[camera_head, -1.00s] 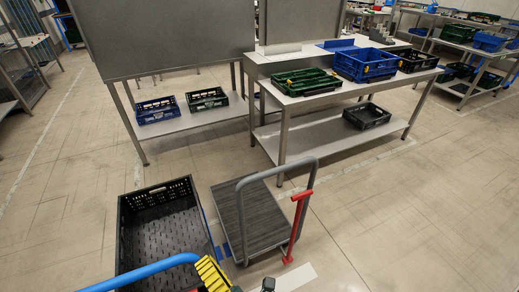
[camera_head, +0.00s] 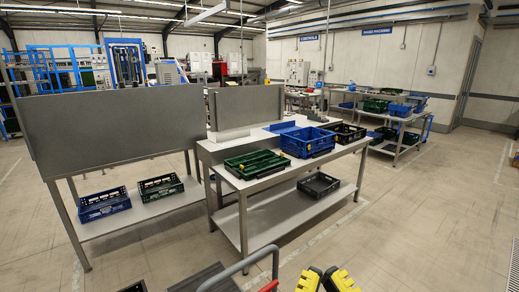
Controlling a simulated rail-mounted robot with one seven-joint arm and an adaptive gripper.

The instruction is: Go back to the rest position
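My gripper (camera_head: 324,281) shows only in part at the bottom edge of the head view, right of the cart handle. Two yellow and black pieces of it stand side by side, cut off by the picture's edge. I cannot tell whether it is open or shut. No object shows in the part that is in view. The rest of my arm is out of view.
A grey cart (camera_head: 203,280) with a bent handle (camera_head: 240,268) stands at the bottom. Ahead is a steel table (camera_head: 245,180) bearing a green crate (camera_head: 254,164) and a blue crate (camera_head: 307,142). The floor (camera_head: 420,215) at right is clear.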

